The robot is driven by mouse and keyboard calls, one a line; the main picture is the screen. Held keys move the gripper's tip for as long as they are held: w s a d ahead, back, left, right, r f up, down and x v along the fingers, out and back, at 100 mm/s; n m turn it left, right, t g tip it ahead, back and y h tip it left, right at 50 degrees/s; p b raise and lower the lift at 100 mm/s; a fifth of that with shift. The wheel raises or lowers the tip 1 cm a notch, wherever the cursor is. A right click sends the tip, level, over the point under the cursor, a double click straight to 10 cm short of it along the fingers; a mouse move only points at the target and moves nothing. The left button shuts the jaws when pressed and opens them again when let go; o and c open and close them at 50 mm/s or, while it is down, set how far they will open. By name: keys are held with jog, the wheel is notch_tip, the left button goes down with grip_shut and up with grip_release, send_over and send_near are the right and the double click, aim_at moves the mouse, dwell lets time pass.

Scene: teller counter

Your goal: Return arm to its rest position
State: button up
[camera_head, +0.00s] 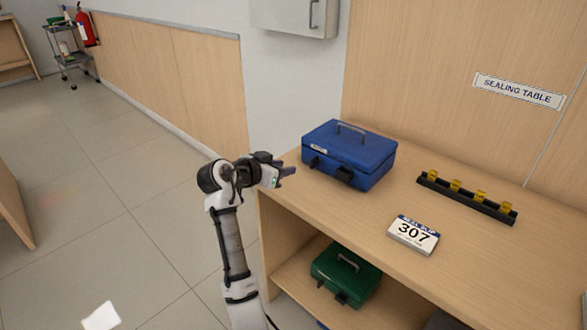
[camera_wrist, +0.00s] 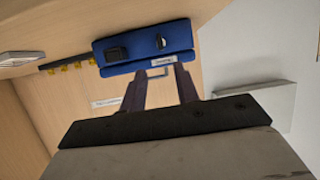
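My arm (camera_head: 232,245) rises at the left front corner of the table in the head view, bent at the top. My gripper (camera_head: 290,171) points right, toward the blue cash box (camera_head: 350,150), with a small gap apparent between them. In the wrist view my gripper (camera_wrist: 159,74) has its two dark fingers apart, with nothing held between them. The blue box (camera_wrist: 150,45) shows beyond the fingertips there. It is closed, with a handle on its lid and latches on its front.
The sealing table (camera_head: 475,265) holds a white slip block marked 307 (camera_head: 413,234) and a black rack with several yellow pieces (camera_head: 466,197). A green cash box (camera_head: 346,274) sits on the shelf below. A wall cabinet (camera_head: 295,15) hangs behind. Floor (camera_head: 130,180) at left is mostly clear.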

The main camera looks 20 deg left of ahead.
jog(key=shift+s+a+r, duration=0.2)
jog(key=shift+s+r, duration=0.1)
jog(key=shift+s, duration=0.35)
